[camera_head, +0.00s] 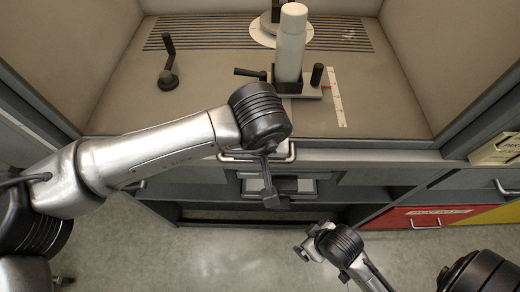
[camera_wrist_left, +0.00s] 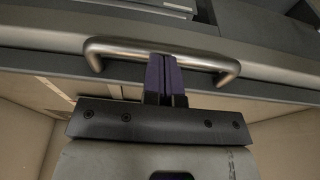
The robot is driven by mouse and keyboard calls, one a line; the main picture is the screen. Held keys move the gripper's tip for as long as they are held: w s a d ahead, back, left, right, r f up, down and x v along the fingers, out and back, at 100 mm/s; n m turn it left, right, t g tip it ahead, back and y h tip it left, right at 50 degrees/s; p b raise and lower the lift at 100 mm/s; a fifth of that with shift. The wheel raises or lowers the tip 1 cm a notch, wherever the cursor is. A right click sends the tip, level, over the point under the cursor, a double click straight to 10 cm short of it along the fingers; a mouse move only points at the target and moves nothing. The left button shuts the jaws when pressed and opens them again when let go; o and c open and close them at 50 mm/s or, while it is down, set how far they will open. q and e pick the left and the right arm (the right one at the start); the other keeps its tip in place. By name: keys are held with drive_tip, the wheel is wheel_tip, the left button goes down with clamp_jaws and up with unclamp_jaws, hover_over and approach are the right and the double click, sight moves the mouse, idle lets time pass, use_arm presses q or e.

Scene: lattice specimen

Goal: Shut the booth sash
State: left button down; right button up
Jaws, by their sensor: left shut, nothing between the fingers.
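The booth sash shows as a grey horizontal rail (camera_head: 345,156) along the front of the booth in the head view. A metal bar handle (camera_wrist_left: 160,50) on it crosses the left wrist view; part of this handle (camera_head: 290,152) shows behind my left wrist in the head view. My left gripper (camera_wrist_left: 162,62) is shut and empty, its dark purple fingertips at the middle of the bar. I cannot tell whether they touch it. In the head view, my left gripper (camera_head: 271,200) points down in front of the booth. My right gripper (camera_head: 304,244) is low in front; its finger gap is unclear.
Inside the booth, a white bottle (camera_head: 290,45) stands on a stand with dark knobs, near a black lever (camera_head: 168,65) and a white ruler strip (camera_head: 337,97). A red drawer (camera_head: 400,219) and a yellow one (camera_head: 498,214) are at lower right. Clear floor lies below.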

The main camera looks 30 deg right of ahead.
use_arm(q)
drive_tip(key=r, duration=0.1)
drive_tip(key=r+p, duration=0.1)
drive_tip(key=r, duration=0.1)
drive_tip(key=r+p, duration=0.1)
drive_tip(key=shift+w+d+r, duration=0.2)
drive_tip(key=shift+w+r, duration=0.15)
drive_tip(key=shift+r, duration=0.05)
drive_tip(key=p+v, duration=0.2)
drive_tip(key=v, duration=0.7)
drive_tip(key=shift+p, duration=0.3)
drive_tip(key=shift+s+r, duration=0.1)
